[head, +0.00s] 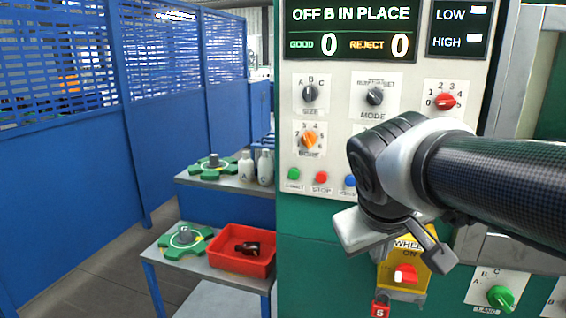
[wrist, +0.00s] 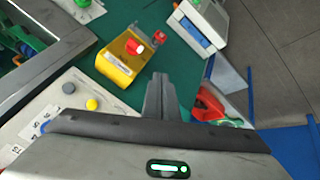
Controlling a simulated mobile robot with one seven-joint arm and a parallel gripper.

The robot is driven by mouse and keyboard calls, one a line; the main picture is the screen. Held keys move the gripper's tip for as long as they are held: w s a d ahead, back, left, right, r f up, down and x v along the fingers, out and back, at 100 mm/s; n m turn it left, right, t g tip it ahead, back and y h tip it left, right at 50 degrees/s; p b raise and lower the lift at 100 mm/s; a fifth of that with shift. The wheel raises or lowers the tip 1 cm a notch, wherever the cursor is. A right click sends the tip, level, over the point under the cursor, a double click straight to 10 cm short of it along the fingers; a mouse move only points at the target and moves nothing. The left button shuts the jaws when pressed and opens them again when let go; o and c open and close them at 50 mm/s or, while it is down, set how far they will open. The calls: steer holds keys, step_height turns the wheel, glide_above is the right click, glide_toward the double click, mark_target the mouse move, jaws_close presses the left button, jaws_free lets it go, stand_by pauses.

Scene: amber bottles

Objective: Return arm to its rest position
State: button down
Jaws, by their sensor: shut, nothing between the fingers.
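My gripper (head: 443,262) is at the end of my arm, in front of the green machine's lower front, beside the yellow WHEEL switch box (head: 413,262). In the wrist view its fingers (wrist: 159,80) are together and empty, pointing toward the green panel. The yellow box (wrist: 112,68) with its red knob (wrist: 134,46) lies up and left of the fingertips there. In the head view my arm comes in from the right edge and hides part of the panel.
The machine's display (head: 350,32) reads OFF B IN PLACE, above several knobs. A red padlock (head: 380,307) hangs below the yellow box. At left, shelves hold green fixtures (head: 185,240), a red tray (head: 240,262) and pale bottles (head: 265,166). Blue partitions (head: 60,190) stand farther left; bare floor lies between.

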steer(key=s+a+f+m+y, duration=0.2)
steer(key=s+f+m+y, duration=0.15)
steer(key=s, duration=0.65)
step_height(320, 180, up, 13)
steer(key=p, duration=1.3)
steer(key=shift+f+n+h, duration=0.2)
steer(key=shift+n+h, duration=0.15)
steer(key=shift+h, duration=0.1)
steer(key=shift+w+a, duration=0.1)
